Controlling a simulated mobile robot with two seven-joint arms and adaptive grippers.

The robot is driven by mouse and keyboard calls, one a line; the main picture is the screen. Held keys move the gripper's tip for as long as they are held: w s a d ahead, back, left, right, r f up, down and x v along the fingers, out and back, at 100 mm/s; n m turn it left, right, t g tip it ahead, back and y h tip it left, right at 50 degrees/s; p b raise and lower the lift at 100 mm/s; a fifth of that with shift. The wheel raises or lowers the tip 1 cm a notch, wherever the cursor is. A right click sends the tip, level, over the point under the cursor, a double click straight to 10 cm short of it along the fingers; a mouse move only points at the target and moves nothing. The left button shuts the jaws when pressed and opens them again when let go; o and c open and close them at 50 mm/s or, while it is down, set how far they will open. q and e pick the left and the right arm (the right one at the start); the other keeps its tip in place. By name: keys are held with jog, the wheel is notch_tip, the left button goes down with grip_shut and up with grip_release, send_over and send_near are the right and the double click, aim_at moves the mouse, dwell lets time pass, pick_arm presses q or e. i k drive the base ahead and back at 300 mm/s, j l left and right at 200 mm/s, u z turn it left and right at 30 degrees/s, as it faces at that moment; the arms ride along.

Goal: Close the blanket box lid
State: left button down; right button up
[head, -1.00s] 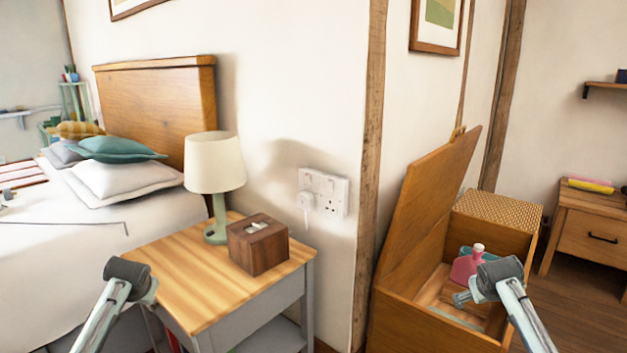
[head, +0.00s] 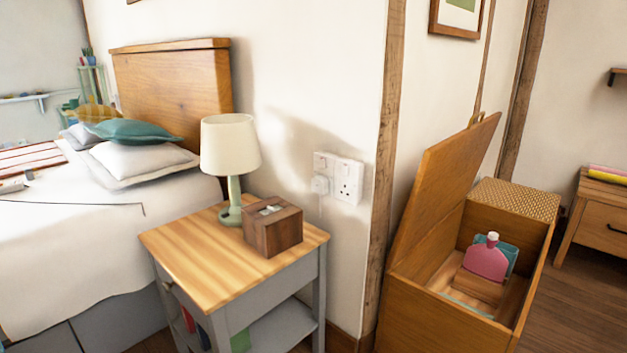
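The wooden blanket box (head: 436,316) stands at the right, beyond the wall corner. Its lid (head: 437,196) is open, tilted up and leaning back toward the wall on the left, with a small tan tab at its top edge. Inside the box are a pink bottle-shaped item (head: 485,262) with a pale cap and something teal behind it. Neither of my grippers shows in the head view now.
A nightstand (head: 185,256) with a lamp (head: 231,160) and a wooden tissue box (head: 272,228) stands left of the blanket box. A woven-topped piece (head: 515,199) adjoins the box's far end. A drawer unit (head: 597,222) is at the far right. Wooden floor (head: 559,310) is open right of the box.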

aim_at(448, 170)
jog(key=l+u, duration=0.5)
jog(key=i+l+u, duration=0.1)
jog(key=l+u, duration=0.2)
jog(key=u, duration=0.15)
jog(key=l+u, duration=0.1)
jog(key=l, duration=0.25)
jog(key=k+l+u, duration=0.1)
jog(key=l, duration=0.3)
jog(key=k+l+u, duration=0.15)
jog(key=l, duration=0.6)
jog(key=k+l, duration=0.15)
jog(key=l, duration=0.2)
jog(key=l+u, duration=0.1)
jog(key=l, duration=0.3)
jog(key=k, duration=0.05)
